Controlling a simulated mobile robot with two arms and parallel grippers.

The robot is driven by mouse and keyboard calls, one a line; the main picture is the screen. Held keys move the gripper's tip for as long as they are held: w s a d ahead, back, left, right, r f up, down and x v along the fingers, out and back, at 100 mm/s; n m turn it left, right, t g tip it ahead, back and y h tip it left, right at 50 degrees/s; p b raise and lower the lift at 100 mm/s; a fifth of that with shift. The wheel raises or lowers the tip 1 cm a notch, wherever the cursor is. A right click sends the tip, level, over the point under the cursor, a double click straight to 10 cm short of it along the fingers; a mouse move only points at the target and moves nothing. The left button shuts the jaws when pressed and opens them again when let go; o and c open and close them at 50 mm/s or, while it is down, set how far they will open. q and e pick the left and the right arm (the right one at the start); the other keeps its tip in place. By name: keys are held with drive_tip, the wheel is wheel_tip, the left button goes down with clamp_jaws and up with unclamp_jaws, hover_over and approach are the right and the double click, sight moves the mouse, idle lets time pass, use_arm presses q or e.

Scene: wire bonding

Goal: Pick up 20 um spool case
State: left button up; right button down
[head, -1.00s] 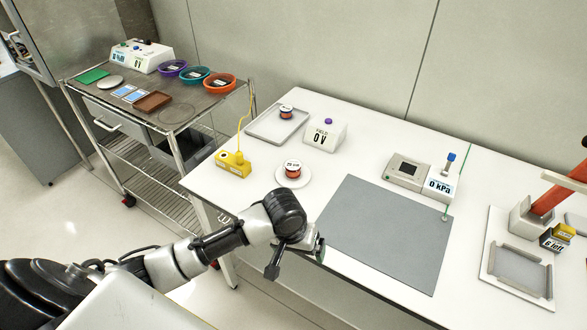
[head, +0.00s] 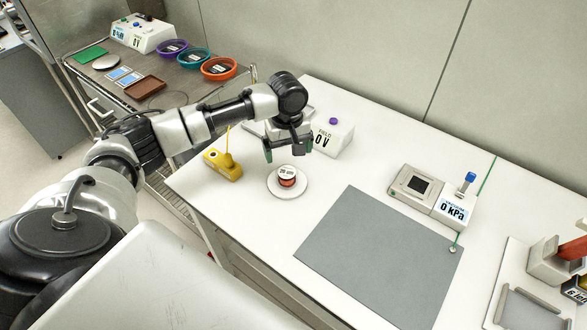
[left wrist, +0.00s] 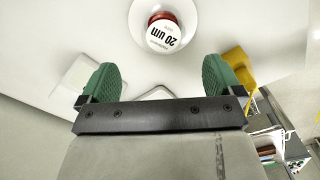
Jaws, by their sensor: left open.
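The 20 um spool case (head: 287,176), with a white labelled top and a red-brown side, stands on a round white dish (head: 274,189) on the white table. It also shows at the top middle of the left wrist view (left wrist: 163,32), its label reading "20 um". My left gripper (head: 289,149) is open and empty. It hangs above and just behind the spool case, with fingers pointing down. In the left wrist view its green fingers (left wrist: 161,76) are spread apart, with the case beyond and between them. My right gripper is not in view.
A yellow block (head: 223,165) stands left of the dish, and the white FIELD box (head: 333,137) stands behind to the right. My arm mostly hides the tray at the back. A grey mat (head: 381,255) lies to the right, with a kPa gauge box (head: 453,211) beyond it.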

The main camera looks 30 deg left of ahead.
sight(287, 172)
use_arm(q)
drive_tip(key=f, duration=0.1)
drive_tip(key=s+f, duration=0.1)
drive_tip(key=f, duration=0.1)
drive_tip(key=shift+f, duration=0.4)
wheel_tip(287, 172, down, 5)
drive_tip(key=shift+w+f+p, duration=0.15)
drive_tip(key=shift+p, duration=0.2)
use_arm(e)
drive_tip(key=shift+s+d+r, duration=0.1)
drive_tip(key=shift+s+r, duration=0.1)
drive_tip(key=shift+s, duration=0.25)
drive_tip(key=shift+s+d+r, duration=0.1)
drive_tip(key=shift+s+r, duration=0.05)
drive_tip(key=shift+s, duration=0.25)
use_arm(q)
drive_tip(key=c, duration=1)
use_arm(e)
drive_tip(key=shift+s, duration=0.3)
use_arm(q)
drive_tip(key=shift+r, duration=0.2)
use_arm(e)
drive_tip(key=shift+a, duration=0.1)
